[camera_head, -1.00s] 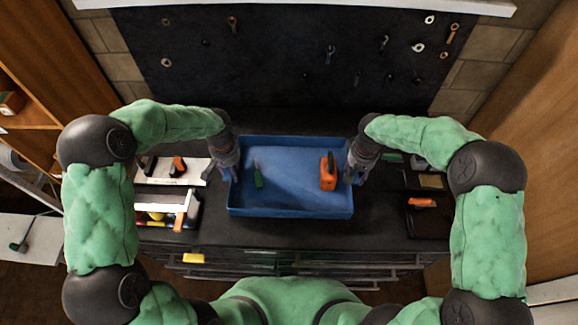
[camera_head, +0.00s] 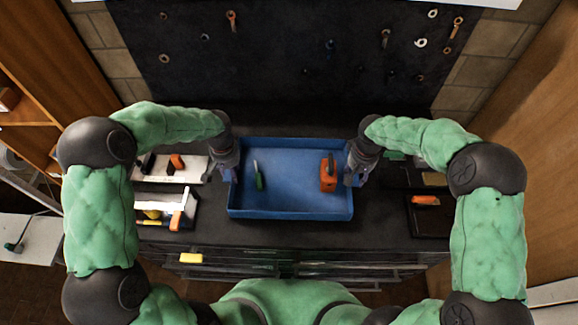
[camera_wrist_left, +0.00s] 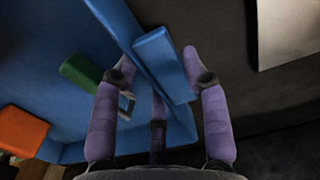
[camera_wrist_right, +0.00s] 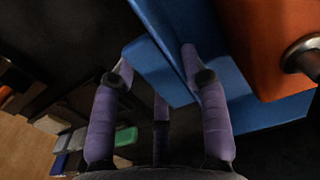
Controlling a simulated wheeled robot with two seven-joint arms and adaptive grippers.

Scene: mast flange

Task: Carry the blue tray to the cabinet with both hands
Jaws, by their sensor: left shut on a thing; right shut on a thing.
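The blue tray (camera_head: 290,211) is in the middle of the head view, over the dark worktop, and looks about level. I cannot tell whether it touches the worktop. A green-handled tool (camera_head: 259,180) and an orange object (camera_head: 328,181) are inside it. My left gripper (camera_head: 232,175) is shut on the tray's left side; the left wrist view (camera_wrist_left: 160,58) shows its fingers around a blue grip piece on the wall. My right gripper (camera_head: 351,178) is shut on the right side, and the right wrist view (camera_wrist_right: 157,62) shows the same.
A dark tool board (camera_head: 290,50) rises behind. Wooden shelving (camera_head: 35,110) stands at the left.

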